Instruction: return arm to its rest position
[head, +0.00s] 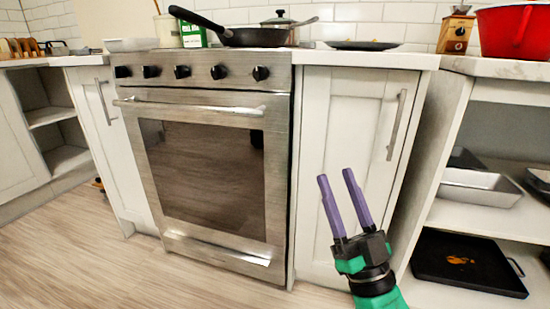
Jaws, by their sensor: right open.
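My right gripper (335,183) shows at the lower right of the head view, in front of the white cabinet door (342,150) beside the oven. Its two purple fingers point up and stand apart, with nothing between them. The black palm and green wrist are below them. My left gripper is not in the head view.
A steel oven (210,170) with a long handle stands left of my right gripper. Open shelves at right hold a metal pan (480,187) and a black tray (468,262). A black skillet (255,37) and a red pot (515,32) sit above. Floor at lower left is clear.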

